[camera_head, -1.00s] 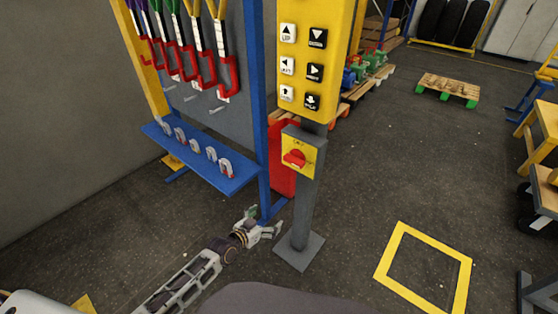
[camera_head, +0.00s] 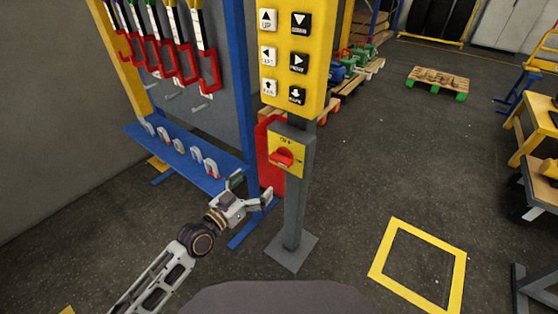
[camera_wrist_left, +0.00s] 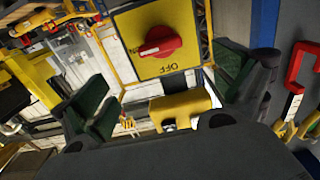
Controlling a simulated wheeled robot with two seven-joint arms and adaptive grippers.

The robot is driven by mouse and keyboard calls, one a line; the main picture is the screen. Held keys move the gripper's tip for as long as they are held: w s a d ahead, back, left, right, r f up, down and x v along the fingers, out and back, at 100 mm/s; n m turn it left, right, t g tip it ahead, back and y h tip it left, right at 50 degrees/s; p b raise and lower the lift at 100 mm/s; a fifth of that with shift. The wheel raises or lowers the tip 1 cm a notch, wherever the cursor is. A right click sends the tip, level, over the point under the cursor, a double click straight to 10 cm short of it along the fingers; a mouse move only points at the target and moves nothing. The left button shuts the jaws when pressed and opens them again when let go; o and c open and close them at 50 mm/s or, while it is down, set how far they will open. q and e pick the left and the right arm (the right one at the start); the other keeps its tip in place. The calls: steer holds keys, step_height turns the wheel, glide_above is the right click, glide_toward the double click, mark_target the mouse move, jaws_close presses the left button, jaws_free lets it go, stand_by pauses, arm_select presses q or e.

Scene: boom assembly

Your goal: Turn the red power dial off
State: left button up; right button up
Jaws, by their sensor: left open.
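The red power dial (camera_head: 282,157) sits on a yellow square plate (camera_head: 298,167) on a grey box, mounted on a grey post below the yellow button panel. In the left wrist view, the dial (camera_wrist_left: 158,41) shows ahead between the fingers, with "OFF" printed on the plate (camera_wrist_left: 190,62); this picture is turned over. My left gripper (camera_head: 252,189) is open and empty, below and to the left of the dial, apart from it. Its green-padded fingers (camera_wrist_left: 163,90) stand spread in the wrist view. My right gripper is not in view.
The yellow panel (camera_head: 297,50) with several arrow buttons hangs above the dial. A blue rack (camera_head: 190,168) with shackles and hanging slings stands to the left. A red part (camera_head: 271,178) is behind the post (camera_head: 296,215).

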mark_target(278, 162)
arm_select(q)
steer(key=shift+w+d, duration=0.1)
steer(key=shift+x, duration=3.3)
steer(key=x, duration=0.3)
steer(key=shift+w, duration=0.1)
steer(key=shift+b+x, duration=0.35)
steer(key=shift+x, duration=1.55)
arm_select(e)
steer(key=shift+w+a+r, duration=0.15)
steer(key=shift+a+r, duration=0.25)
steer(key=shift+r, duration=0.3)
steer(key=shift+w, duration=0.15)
arm_select(q)
steer(key=shift+f, duration=0.1)
steer(key=c, duration=1)
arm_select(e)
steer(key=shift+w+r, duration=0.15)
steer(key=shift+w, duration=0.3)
